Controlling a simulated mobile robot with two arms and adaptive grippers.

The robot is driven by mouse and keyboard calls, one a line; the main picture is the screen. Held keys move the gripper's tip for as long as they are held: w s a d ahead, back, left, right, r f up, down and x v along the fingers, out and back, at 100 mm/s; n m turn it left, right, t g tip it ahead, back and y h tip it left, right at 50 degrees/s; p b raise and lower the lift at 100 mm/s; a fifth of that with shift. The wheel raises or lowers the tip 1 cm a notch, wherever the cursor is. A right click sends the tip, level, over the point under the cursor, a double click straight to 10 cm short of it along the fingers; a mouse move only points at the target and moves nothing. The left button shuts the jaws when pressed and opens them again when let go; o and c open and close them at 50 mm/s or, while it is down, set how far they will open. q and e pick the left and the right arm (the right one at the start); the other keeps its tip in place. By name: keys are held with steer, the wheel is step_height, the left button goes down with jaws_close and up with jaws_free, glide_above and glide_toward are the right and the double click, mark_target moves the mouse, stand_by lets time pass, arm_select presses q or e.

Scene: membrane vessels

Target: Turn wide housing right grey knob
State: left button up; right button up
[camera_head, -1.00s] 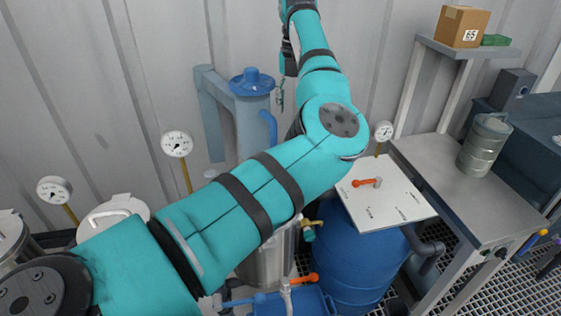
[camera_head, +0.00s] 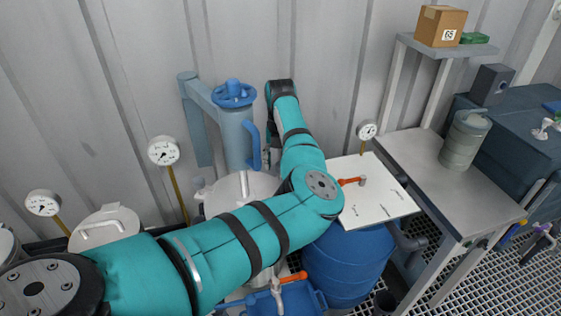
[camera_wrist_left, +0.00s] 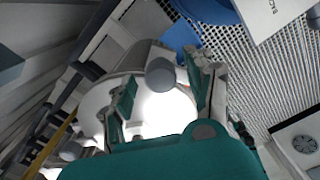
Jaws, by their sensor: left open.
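The wide housing (camera_head: 240,187) is a broad pale vessel below the blue-wheeled column in the head view, partly covered by my left arm. In the left wrist view its bright round top (camera_wrist_left: 165,112) fills the middle. A grey knob (camera_wrist_left: 160,75) with a rounded end shows there, between the two fingers of my left gripper (camera_wrist_left: 163,70). The gripper is open, with a gap on both sides of the knob; contact is not visible. Another grey knob (camera_wrist_left: 70,151) shows at lower left. In the head view the left gripper is mostly hidden behind my forearm. My right gripper is not in view.
A blue handwheel (camera_head: 234,94) tops the column behind the housing. A gauge (camera_head: 163,151) stands to the left. A metal bench (camera_head: 425,175) stands at right.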

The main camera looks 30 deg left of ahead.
arm_select(q)
steer(key=shift+f, duration=0.15)
jaws_close()
stand_by(0.4)
steer(key=shift+m, duration=0.3)
steer(key=m+b, duration=0.1)
steer(key=m, duration=0.2)
steer(key=m+b, duration=0.1)
steer(key=m, duration=0.4)
steer(key=shift+b, duration=0.3)
steer(key=m, duration=0.5)
steer(key=shift+b, duration=0.4)
steer(key=m, duration=0.4)
steer(key=shift+m, duration=0.3)
